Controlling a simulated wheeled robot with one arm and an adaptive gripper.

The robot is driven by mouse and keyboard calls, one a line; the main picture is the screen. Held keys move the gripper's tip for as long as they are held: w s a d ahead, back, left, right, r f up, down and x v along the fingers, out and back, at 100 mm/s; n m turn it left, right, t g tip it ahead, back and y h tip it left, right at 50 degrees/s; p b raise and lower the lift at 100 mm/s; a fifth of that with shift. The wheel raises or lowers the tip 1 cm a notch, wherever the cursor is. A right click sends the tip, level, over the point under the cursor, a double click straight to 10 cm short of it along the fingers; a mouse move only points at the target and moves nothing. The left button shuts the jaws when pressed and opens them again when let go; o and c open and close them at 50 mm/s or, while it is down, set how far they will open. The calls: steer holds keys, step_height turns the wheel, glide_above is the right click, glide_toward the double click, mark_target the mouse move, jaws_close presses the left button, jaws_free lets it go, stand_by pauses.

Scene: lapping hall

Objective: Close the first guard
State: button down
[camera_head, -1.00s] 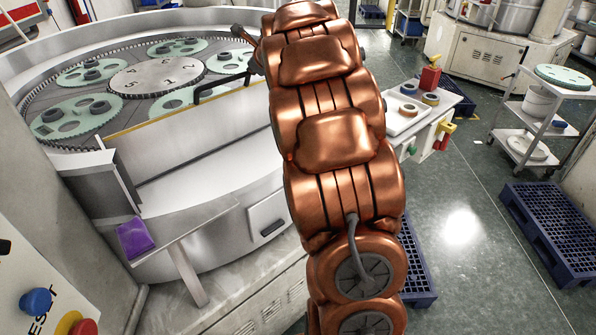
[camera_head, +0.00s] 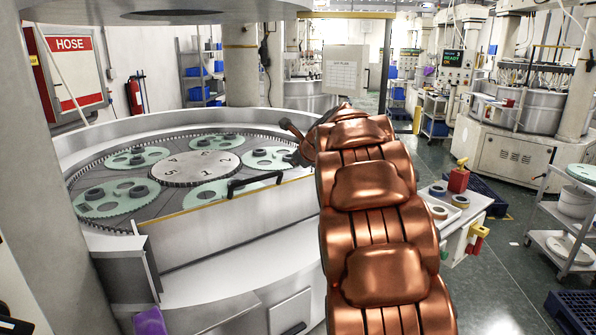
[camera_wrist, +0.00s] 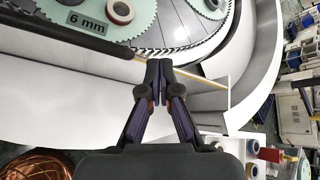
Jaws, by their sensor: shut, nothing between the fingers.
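The guard (camera_head: 235,222) is a pale panel with a yellow top edge along the front of the round lapping machine. A black handle (camera_head: 255,183) sits at its upper edge. The panel's top is about level with the plate, and the toothed green discs (camera_head: 120,198) behind it are uncovered. My copper arm hides the guard's right end. The end of my arm is near the rim at the right, mostly hidden in the head view. In the wrist view my gripper (camera_wrist: 158,68) is shut and empty, its tips over the yellow-edged panel (camera_wrist: 205,80); contact cannot be told.
A grey column (camera_head: 85,130) stands at the left. A side table (camera_head: 470,212) with rings and a red block is right of my arm.

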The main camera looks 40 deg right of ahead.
steer(key=shift+w+a+r, duration=0.1)
steer(key=shift+a+r, duration=0.15)
steer(key=shift+r, duration=1.2)
steer(key=shift+w+a+r, duration=0.1)
steer(key=shift+a+r, duration=0.1)
steer(key=shift+r, duration=1.25)
steer(key=shift+s+a, duration=0.1)
steer(key=shift+a, duration=0.05)
steer(key=s+a+f+n+g+y+b, duration=0.1)
steer(key=s+a+f+n+g+y, duration=0.15)
steer(key=s+a+f+n, duration=0.6)
steer(key=s+a+f+n+g+y, duration=0.1)
steer(key=s+a+f+n+g, duration=0.4)
steer(key=s+a, duration=0.6)
steer(key=s+a+f+n+g, duration=0.1)
steer(key=s+a+f+n, duration=0.2)
steer(key=s+n, duration=0.3)
steer(key=s+a+f+n+g, duration=0.2)
steer(key=s+a+f+n, duration=0.2)
steer(key=s, duration=0.8)
steer(key=s+a+f+n+g+h, duration=0.1)
steer(key=s+a+f+n, duration=0.3)
steer(key=s, duration=0.6)
steer(key=f+n+g, duration=0.1)
steer(key=f+n, duration=0.1)
steer(key=n, duration=0.1)
steer(key=shift+n, duration=0.35)
steer(key=shift+a+g, duration=0.1)
steer(key=shift+g, duration=0.15)
